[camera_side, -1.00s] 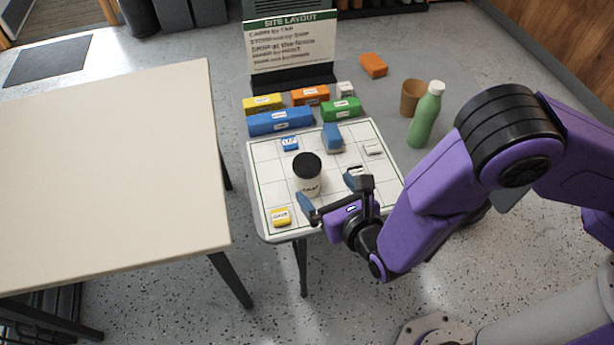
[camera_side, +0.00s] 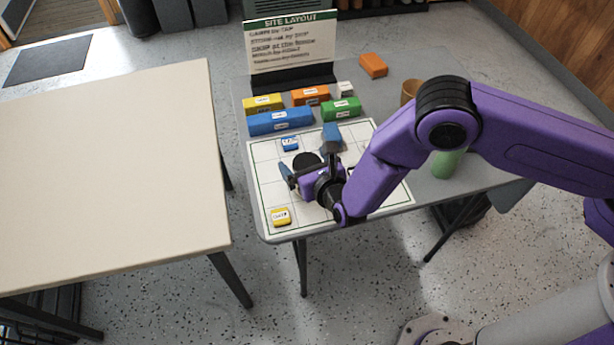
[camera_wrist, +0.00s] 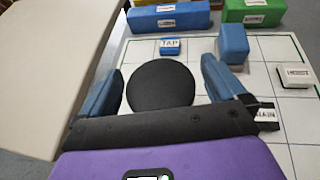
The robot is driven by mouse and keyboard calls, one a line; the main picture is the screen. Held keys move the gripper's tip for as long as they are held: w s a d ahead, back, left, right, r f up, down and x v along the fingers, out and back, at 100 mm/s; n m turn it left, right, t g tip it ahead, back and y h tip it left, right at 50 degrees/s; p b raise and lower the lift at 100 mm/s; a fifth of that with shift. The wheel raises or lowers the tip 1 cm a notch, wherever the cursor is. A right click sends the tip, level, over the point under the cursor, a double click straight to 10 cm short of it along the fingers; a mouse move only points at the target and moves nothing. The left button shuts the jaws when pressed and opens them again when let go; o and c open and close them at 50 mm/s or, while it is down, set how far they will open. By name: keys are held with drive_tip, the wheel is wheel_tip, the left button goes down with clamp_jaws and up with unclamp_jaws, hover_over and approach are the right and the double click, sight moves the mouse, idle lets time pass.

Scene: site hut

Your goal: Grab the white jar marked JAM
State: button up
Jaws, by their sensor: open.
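The white jar has a black lid (camera_side: 306,160); its body and label are hidden behind my gripper in the side view. In the wrist view the round black lid (camera_wrist: 160,84) fills the space between the fingers. My gripper (camera_side: 308,168) is open, with one blue finger on either side of the jar. In the wrist view my gripper (camera_wrist: 163,85) shows a small gap between each finger and the lid. The jar stands on the white gridded sheet (camera_side: 264,152) on the grey table.
A blue block (camera_side: 332,138) stands close behind the gripper. Several long blocks and the SITE LAYOUT sign (camera_side: 291,42) stand at the back. A green bottle (camera_side: 447,164) is partly hidden by my arm.

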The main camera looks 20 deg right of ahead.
drive_tip(key=shift+w+a+f, duration=0.1)
drive_tip(key=shift+w+f, duration=0.1)
drive_tip(key=shift+w, duration=0.3)
drive_tip(key=c, duration=1.3)
drive_tip(key=shift+r, duration=0.15)
